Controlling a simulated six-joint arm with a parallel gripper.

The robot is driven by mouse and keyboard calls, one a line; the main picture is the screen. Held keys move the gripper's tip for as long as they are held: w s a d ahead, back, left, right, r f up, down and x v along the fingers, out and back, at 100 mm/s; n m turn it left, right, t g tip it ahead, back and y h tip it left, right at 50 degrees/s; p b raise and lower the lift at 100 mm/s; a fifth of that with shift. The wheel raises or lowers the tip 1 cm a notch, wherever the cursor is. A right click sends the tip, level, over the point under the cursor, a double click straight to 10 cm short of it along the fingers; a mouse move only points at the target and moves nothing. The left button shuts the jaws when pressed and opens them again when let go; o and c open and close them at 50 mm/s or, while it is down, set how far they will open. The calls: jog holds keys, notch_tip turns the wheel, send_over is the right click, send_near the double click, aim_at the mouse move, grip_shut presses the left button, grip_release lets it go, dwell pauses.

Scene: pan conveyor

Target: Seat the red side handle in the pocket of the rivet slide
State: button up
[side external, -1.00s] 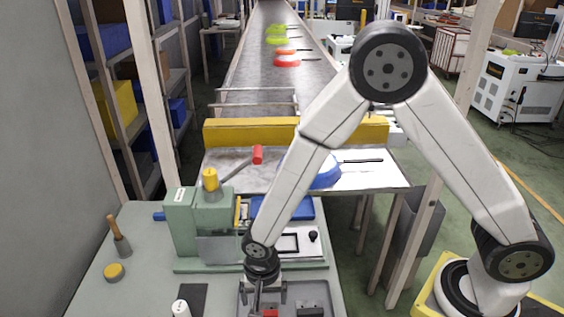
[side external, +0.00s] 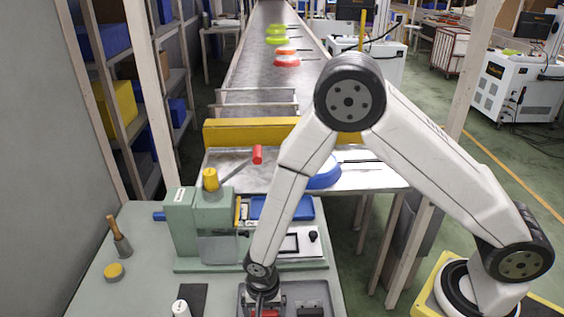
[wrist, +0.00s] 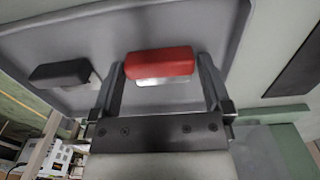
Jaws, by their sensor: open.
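The red side handle (wrist: 162,62) lies in a grey tray (wrist: 225,20), with a bright metal piece along its near edge. My gripper (wrist: 162,75) is open, with one finger on each side of the red handle; whether the fingers touch it I cannot tell. In the side view my gripper (side external: 264,301) is low over the tray at the bottom edge, and a bit of the red handle (side external: 268,313) shows beneath it. The green rivet press (side external: 195,222) stands behind, with its slide (side external: 290,243) out to the right. A dark square outline on the slide looks like the pocket.
A black handle (wrist: 60,73) lies in the same tray, left of the red one. A white bottle (side external: 181,308), a yellow-topped knob (side external: 114,271) and a wooden-handled tool (side external: 120,238) stand on the bench. A blue pan (side external: 325,175) sits on the conveyor end behind.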

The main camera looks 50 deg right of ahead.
aim_at(265, 311)
dwell(0.4)
jog(key=c, duration=1)
jog(key=shift+r, duration=0.2)
notch_tip(265, 311, up, 10)
jog(key=shift+f, duration=0.2)
jog(key=shift+w+d, duration=0.1)
jog(key=shift+d, duration=0.05)
dwell(0.5)
